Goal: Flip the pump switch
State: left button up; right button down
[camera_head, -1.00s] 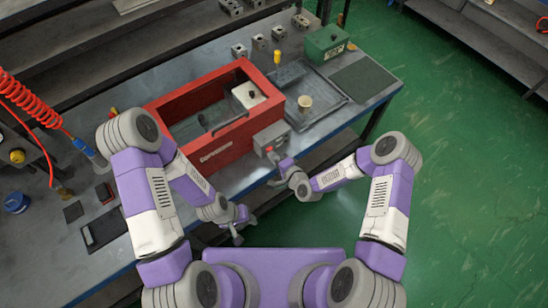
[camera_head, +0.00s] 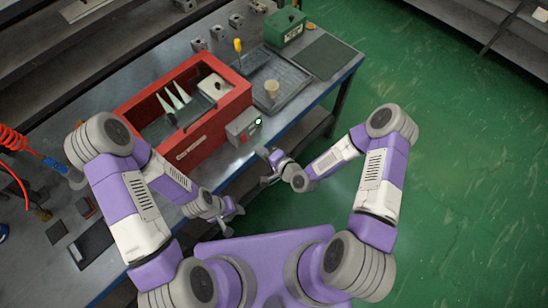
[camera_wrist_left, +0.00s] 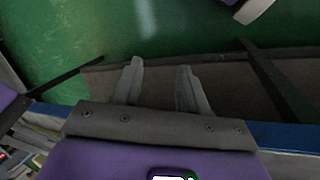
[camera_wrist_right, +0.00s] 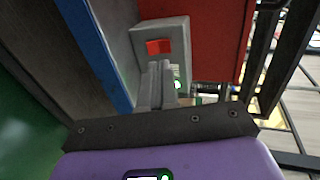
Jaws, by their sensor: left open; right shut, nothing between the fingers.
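The pump switch box (camera_head: 244,126) is a small grey box on the front of the red-framed tank (camera_head: 192,154). A green light (camera_head: 258,121) glows on it. In the right wrist view the grey box (camera_wrist_right: 178,30) shows a red switch (camera_wrist_right: 159,47) on its face, and a green glow shows beside my fingers. My right gripper (camera_head: 264,155) is shut and empty, in front of and below the box, with a gap in the head view. Its fingers (camera_wrist_right: 156,84) point at the box. My left gripper (camera_head: 230,214) is open and empty off the bench's front edge; its fingers (camera_wrist_left: 160,85) are apart.
Several pale cone-shaped jets (camera_head: 175,97) stand inside the tank. A black tray (camera_head: 292,90) with a beige cup (camera_head: 271,88) lies to its right, near a green box (camera_head: 285,28). Open green floor (camera_head: 450,200) is at the right.

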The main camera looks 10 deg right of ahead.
jog(key=v, duration=0.6)
jog(key=shift+r, duration=0.3)
jog(key=shift+s+d, duration=0.1)
jog(key=shift+d, duration=0.05)
